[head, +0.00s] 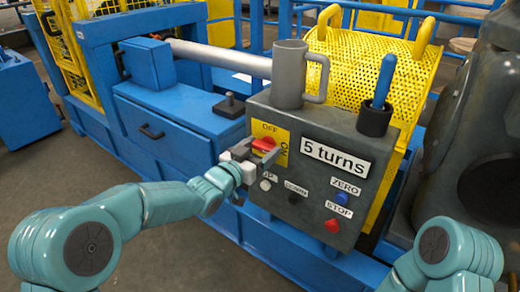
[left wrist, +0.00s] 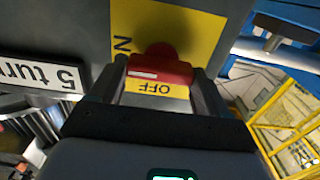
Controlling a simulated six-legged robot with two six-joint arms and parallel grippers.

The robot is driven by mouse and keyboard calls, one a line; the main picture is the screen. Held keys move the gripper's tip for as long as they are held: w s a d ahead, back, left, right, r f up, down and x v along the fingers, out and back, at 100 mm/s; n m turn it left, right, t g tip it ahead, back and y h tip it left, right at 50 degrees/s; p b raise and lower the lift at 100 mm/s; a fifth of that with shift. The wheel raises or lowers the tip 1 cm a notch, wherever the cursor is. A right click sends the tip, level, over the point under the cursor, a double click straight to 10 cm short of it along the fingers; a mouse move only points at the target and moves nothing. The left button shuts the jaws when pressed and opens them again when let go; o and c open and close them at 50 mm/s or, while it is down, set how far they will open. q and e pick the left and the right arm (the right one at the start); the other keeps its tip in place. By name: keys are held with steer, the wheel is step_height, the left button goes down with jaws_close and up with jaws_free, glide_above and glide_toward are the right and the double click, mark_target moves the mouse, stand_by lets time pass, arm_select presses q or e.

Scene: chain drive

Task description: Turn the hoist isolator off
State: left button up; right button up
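The hoist isolator is a red rotary handle (head: 264,144) on a yellow plate (head: 281,155) marked OFF at the top and ON at the right, on the grey control box. In the left wrist view the red handle (left wrist: 160,70) lies crosswise, its white mark on the ON side. The OFF label (left wrist: 157,89) shows between the fingers. My left gripper (head: 256,156) is at the handle, its spread fingers at either end of the handle. I cannot make out firm contact. My right gripper is out of view; only part of that arm shows at bottom right.
The control box also carries a "5 turns" label (head: 335,159), a blue button (head: 341,198), a red STOP button (head: 332,225) and a white button (head: 265,185). A grey mug (head: 288,75) and a blue-handled tool in a black holder (head: 375,120) stand on top.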

arm_select(q)
steer(key=shift+r+n, duration=0.15)
steer(key=shift+n, duration=0.15)
steer(key=n+p, duration=0.1)
steer(key=n, duration=0.1)
steer(key=shift+n+p, duration=0.3)
steer(key=shift+n, duration=0.1)
steer(key=n+p, duration=0.2)
steer(key=n, duration=0.3)
steer(key=shift+w+a, duration=0.15)
steer(key=n+p, duration=0.2)
steer(key=n, duration=0.3)
steer(key=shift+n+p, duration=0.7)
steer(key=shift+n, duration=1.5)
steer(key=o, duration=1)
steer(key=shift+w+f, duration=0.1)
steer(key=shift+f, duration=0.2)
